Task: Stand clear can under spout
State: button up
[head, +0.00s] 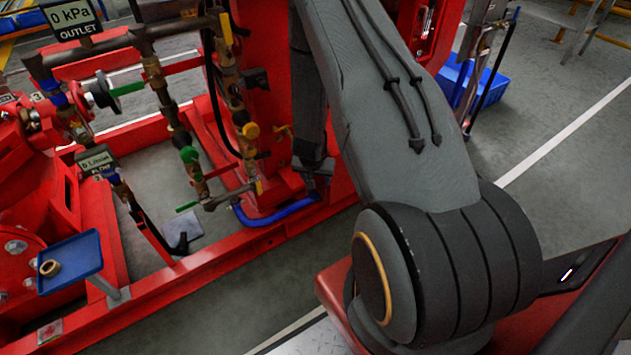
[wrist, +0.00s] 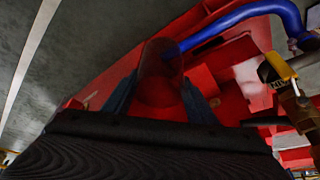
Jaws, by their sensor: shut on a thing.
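The clear can (wrist: 158,62) shows in the wrist view as a see-through, reddish cylinder between the two dark blue fingers of my gripper (wrist: 158,92), which is shut on it. The spout, a bent blue pipe (wrist: 240,15), comes in from the upper right. Its open end appears to meet or overlap the can's upper right side; I cannot tell whether it is over the mouth or beside it. In the head view the blue pipe (head: 272,217) lies along the red frame's near edge.
The red skid frame (head: 180,287) runs behind and beneath the can. Brass valves and pipes (head: 232,85) stand left of my arm. A blue tray (head: 70,262) holds a small ring (head: 49,267). Grey floor (head: 575,190) is open at right.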

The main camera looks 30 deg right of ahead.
jog(key=shift+w, duration=0.1)
dwell(0.3)
jog(key=shift+w+a+f+b, duration=0.1)
jog(key=shift+w+f+b, duration=0.45)
jog(key=shift+w, duration=1.9)
jog(key=shift+w+a+f+b, duration=0.15)
jog(key=shift+w+b, duration=0.65)
jog(key=shift+w, duration=1.7)
jog(key=shift+w+f+b, duration=0.4)
jog(key=shift+w+b, duration=0.3)
jog(key=shift+w, duration=1.75)
jog(key=shift+f, duration=0.4)
jog(key=o, duration=1.2)
